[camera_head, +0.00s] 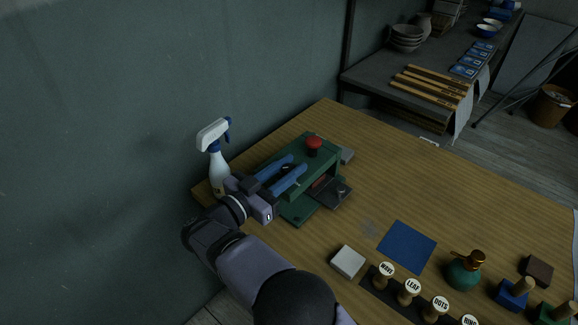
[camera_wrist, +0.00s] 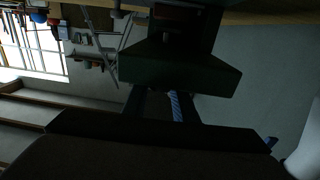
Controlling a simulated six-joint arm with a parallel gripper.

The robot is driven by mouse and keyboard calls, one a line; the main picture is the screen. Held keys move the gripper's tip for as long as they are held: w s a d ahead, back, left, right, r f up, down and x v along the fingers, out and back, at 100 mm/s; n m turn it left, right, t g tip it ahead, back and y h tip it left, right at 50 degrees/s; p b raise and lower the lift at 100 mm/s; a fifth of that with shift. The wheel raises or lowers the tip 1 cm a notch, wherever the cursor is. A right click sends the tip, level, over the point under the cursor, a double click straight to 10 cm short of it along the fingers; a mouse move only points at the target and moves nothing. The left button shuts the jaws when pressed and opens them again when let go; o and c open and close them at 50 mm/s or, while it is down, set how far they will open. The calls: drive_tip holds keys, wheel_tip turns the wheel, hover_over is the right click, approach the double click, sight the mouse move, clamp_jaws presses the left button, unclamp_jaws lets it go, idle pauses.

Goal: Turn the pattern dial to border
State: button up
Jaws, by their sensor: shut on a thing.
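A green press (camera_head: 318,160) with a red knob on top stands at the left of the wooden table. My gripper (camera_head: 292,167) is over the top of the press, its two blue fingers on either side of a small dark part, apparently the pattern dial (camera_head: 285,168). The fingers are shut on it. The dial's marks and pointer are hidden or too small to read, so its setting cannot be told. In the dark wrist view, my gripper (camera_wrist: 165,105) reaches toward the green body of the press (camera_wrist: 180,70); the dial is not clear there.
A white spray bottle (camera_head: 217,165) stands close left of my gripper, near the wall. Toward the front are a pale block (camera_head: 348,262), a blue mat (camera_head: 407,246), a row of labelled stamps (camera_head: 412,290) and a teal bottle (camera_head: 463,274). The table's back right is clear.

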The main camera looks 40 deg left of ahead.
sight(290, 167)
drive_tip(key=shift+w+m+g+h+b, duration=0.1)
drive_tip(key=shift+m+g+h+b, duration=0.3)
drive_tip(key=shift+m+h, duration=1.15)
drive_tip(key=shift+r+h, duration=0.2)
drive_tip(key=shift+h, duration=0.35)
drive_tip(key=o, duration=1)
drive_tip(key=shift+o, duration=0.2)
drive_tip(key=shift+f, duration=0.1)
wheel_tip(290, 167, up, 10)
drive_tip(key=p, duration=0.1)
